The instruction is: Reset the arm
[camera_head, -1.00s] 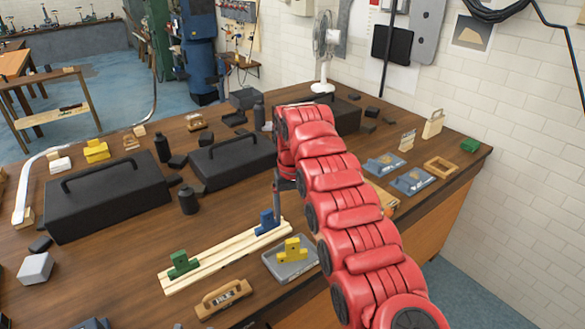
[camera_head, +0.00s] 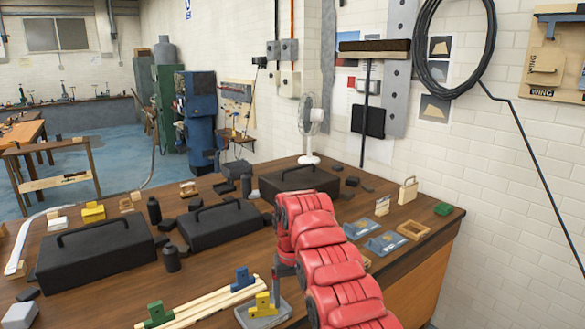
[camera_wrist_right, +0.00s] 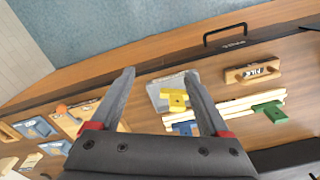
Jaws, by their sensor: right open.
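My right arm is red and reaches over the workbench (camera_head: 225,262) in the head view. My right gripper (camera_head: 279,278) shows there only in part, below the end of the arm. In the right wrist view its two fingers (camera_wrist_right: 160,98) are spread apart with nothing held between them, above the bench. A yellow block (camera_head: 263,304) sits in a grey tray (camera_head: 284,310) beside the gripper. A blue block (camera_head: 242,279) and a green block (camera_head: 158,314) stand on pale wooden strips (camera_head: 205,304). My left gripper is out of view.
Black toolboxes (camera_head: 95,262) stand along the bench, with small dark bottles (camera_head: 171,259) near them. A fan (camera_head: 310,125) stands at the back by the wall. Grey-blue plates (camera_head: 385,243) and a wooden frame (camera_head: 413,230) lie to the right. A file holder (camera_wrist_right: 253,72) shows in the wrist view.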

